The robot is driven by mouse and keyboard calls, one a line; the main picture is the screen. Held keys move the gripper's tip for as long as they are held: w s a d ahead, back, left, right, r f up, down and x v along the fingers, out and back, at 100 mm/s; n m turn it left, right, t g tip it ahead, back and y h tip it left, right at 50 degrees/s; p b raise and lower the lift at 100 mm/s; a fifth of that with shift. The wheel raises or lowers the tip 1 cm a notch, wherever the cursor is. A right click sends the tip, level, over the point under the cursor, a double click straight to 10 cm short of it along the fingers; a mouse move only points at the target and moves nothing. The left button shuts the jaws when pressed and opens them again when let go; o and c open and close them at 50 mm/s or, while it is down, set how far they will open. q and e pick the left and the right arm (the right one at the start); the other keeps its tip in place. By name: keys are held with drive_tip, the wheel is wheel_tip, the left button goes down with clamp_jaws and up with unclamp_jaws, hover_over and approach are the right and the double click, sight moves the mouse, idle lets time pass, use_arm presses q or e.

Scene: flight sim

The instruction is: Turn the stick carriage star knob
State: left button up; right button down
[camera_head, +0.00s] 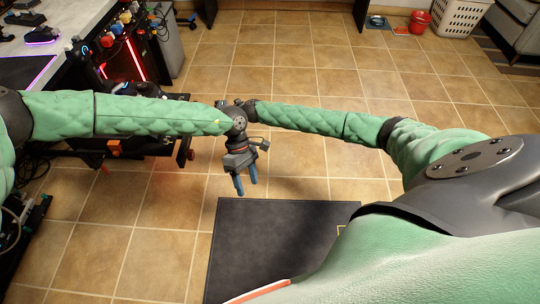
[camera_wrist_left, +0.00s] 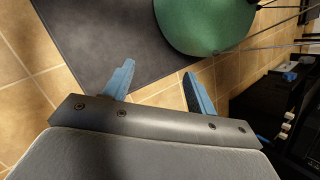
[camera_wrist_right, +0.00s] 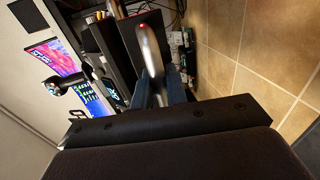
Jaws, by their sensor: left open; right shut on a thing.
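My left gripper (camera_head: 246,188) hangs in the middle of the head view, above the tiles near a dark mat. Its blue fingers are apart and empty, as the left wrist view (camera_wrist_left: 158,85) also shows. My right gripper (camera_wrist_right: 163,92) is shut on a silver bar with a red tip (camera_wrist_right: 149,52), which stands up between its blue fingers in the right wrist view. In the head view the right gripper is hidden around the crossing of my two arms. I cannot pick out the star knob; an orange knob-like part (camera_head: 115,147) shows on the black rig (camera_head: 150,150) behind my left arm.
A desk (camera_head: 50,50) with several controls and red lights stands at the upper left. The dark mat (camera_head: 270,245) lies on the tiles in front. A red bucket (camera_head: 419,21) and a white basket (camera_head: 460,17) stand far back.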

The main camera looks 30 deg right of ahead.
use_arm(q)
drive_tip(key=s+d+f+m+g, duration=0.1)
drive_tip(key=s+d+m, duration=0.1)
drive_tip(key=s, duration=0.7)
drive_tip(key=shift+s+d, duration=0.15)
drive_tip(key=shift+d, duration=0.2)
drive_tip(key=shift+f+g, duration=0.15)
drive_tip(key=shift+g, duration=0.15)
drive_tip(key=w+d+r+h, duration=0.2)
drive_tip(key=w+d+r, duration=0.1)
drive_tip(key=d, duration=0.1)
drive_tip(key=n+t+y, duration=0.6)
drive_tip(key=n+t, duration=0.1)
drive_tip(key=t, duration=0.2)
approach(192, 150)
drive_tip(key=x, duration=1)
drive_tip(key=shift+s+a+f, duration=0.1)
drive_tip(key=shift+f, duration=0.05)
